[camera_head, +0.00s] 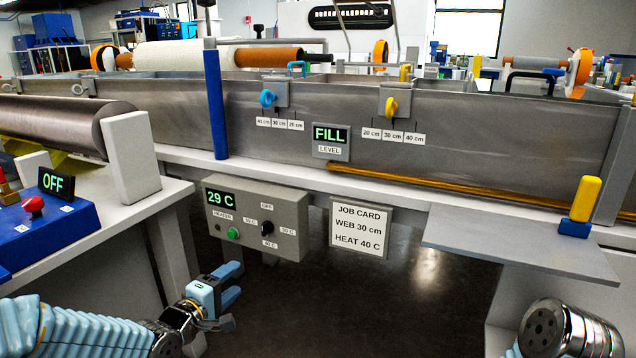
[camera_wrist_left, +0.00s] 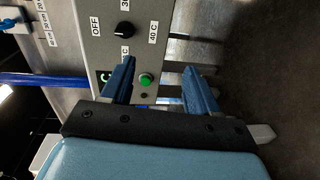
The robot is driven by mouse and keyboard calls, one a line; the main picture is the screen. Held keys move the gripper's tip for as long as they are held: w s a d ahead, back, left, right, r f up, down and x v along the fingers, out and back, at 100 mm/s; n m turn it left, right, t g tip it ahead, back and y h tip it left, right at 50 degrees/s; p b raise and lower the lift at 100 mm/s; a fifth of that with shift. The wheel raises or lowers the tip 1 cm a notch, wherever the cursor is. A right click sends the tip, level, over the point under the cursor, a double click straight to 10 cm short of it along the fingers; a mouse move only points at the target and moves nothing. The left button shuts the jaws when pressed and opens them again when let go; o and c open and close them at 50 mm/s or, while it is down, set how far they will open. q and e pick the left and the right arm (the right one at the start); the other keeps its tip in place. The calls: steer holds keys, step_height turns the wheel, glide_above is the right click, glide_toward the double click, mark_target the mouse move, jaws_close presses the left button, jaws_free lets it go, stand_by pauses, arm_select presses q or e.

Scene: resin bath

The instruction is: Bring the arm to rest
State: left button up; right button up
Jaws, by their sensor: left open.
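My left gripper (camera_head: 239,279) is open and empty, low in front of the heater box (camera_head: 290,203), at the lower left of the head view. In the left wrist view its two blue fingers (camera_wrist_left: 160,72) stand apart with nothing between them. The box's green button (camera_wrist_left: 146,79) and black knob (camera_wrist_left: 124,30) show beyond the fingers, and I see no contact with them. My left arm (camera_head: 85,330) comes in from the lower left. My right arm (camera_head: 560,330) shows only as a metal link at the lower right; its gripper is out of frame.
The heater display (camera_head: 235,198) reads 29 C. A job card (camera_head: 360,228) says web 30 cm, heat 40 C. The steel bath (camera_head: 480,125) carries a blue handle (camera_head: 268,98), a yellow handle (camera_head: 391,106) and a FILL display (camera_head: 331,134). A grey shelf (camera_head: 500,250) juts out right.

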arm_select(q)
steer(key=s+d+f+m+g, duration=0.1)
steer(key=d+f+g, duration=0.1)
steer(key=f, duration=0.5)
steer(key=s+d+f+m+g, duration=0.1)
steer(key=s+d+f+g, duration=0.15)
steer(key=f, duration=0.35)
steer(key=s+d+f+m+g, duration=0.2)
steer(key=s+f+m+g, duration=0.1)
steer(key=s+f, duration=0.4)
steer(key=s+d+f+m+g+y+p, duration=0.1)
steer(key=s+d+f+m+g, duration=0.2)
steer(key=s+f, duration=0.4)
steer(key=s+d+f+m+g+p, duration=0.1)
steer(key=s+d+f+m+g, duration=0.2)
steer(key=s+f, duration=0.4)
steer(key=shift+s+f+m+g, duration=0.2)
steer(key=shift+s+m+g, duration=0.3)
steer(key=shift+s+g, duration=0.3)
